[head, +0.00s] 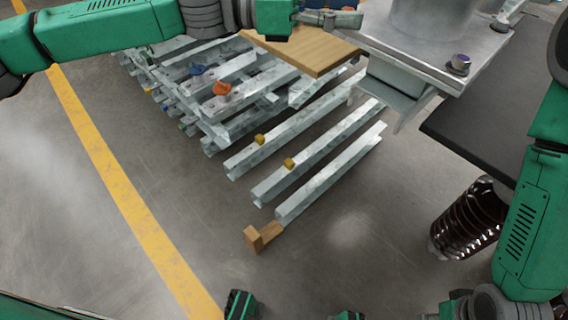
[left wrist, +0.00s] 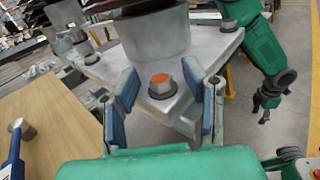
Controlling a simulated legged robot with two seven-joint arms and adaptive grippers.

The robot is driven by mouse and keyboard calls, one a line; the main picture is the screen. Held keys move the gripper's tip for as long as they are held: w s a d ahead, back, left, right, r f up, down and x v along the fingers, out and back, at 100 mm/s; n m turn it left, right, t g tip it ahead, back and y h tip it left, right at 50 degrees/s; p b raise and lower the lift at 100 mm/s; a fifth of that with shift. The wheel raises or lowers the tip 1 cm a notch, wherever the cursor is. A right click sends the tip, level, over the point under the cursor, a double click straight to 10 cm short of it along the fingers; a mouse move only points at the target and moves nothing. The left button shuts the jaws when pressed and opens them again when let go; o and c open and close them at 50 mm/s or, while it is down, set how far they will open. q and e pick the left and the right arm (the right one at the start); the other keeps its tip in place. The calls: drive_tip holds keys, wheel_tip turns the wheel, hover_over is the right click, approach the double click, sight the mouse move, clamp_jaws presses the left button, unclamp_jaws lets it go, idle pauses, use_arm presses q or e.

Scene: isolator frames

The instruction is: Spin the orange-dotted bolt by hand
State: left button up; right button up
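The orange-dotted bolt (left wrist: 162,85) stands upright in a dark washer near the corner of a grey metal plate (left wrist: 130,64) in the left wrist view. My left gripper (left wrist: 160,80) is open, with a blue-padded finger on each side of the bolt and a visible gap to both. In the head view my left gripper (head: 330,17) is at the top, by the plate's left corner; I cannot make out the orange dot there. A dark gripper, apparently my right one (left wrist: 264,104), hangs small at the right of the left wrist view; its opening is unclear.
A large grey cylinder (head: 428,16) rises from the plate. Steel beams (head: 312,148) and a wooden board (head: 312,52) lie left of it. A blue-handled hammer (left wrist: 14,150) rests on the board. Open floor lies in front.

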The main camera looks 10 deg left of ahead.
use_arm(q)
drive_tip(key=shift+s+r+n+t, duration=0.1)
drive_tip(key=shift+n+t, duration=0.6)
drive_tip(key=shift+t, duration=0.4)
drive_tip(key=shift+r+n+t+y+p, duration=0.15)
drive_tip(key=shift+n+t+y+p, duration=0.45)
drive_tip(key=shift+n+t+p, duration=0.45)
drive_tip(key=n+t+y+p, duration=0.2)
drive_tip(key=t+y+p, duration=0.1)
drive_tip(key=p, duration=0.1)
drive_tip(key=n+t+y+p, duration=0.2)
drive_tip(key=n+t+p, duration=0.1)
drive_tip(key=n+t+y+p, duration=0.3)
drive_tip(key=t+p, duration=0.1)
drive_tip(key=shift+d+y+p, duration=0.25)
drive_tip(key=shift+y+p, duration=0.05)
drive_tip(key=shift+p, duration=0.05)
drive_tip(key=d+p+v, duration=0.1)
drive_tip(key=v, duration=1.3)
drive_tip(key=s+d+f+m+g+h+p, duration=0.2)
drive_tip(key=s+d+f+m+g+p, duration=0.15)
drive_tip(key=s+f+m+g, duration=0.6)
drive_tip(key=s+a+f+m+g+y+p, duration=0.1)
drive_tip(key=s+a+f+m+g+p, duration=0.1)
drive_tip(key=s+f+m, duration=0.3)
drive_tip(key=shift+s+a+m+y, duration=0.2)
drive_tip(key=shift+s+m+y, duration=0.15)
drive_tip(key=shift+m, duration=1.95)
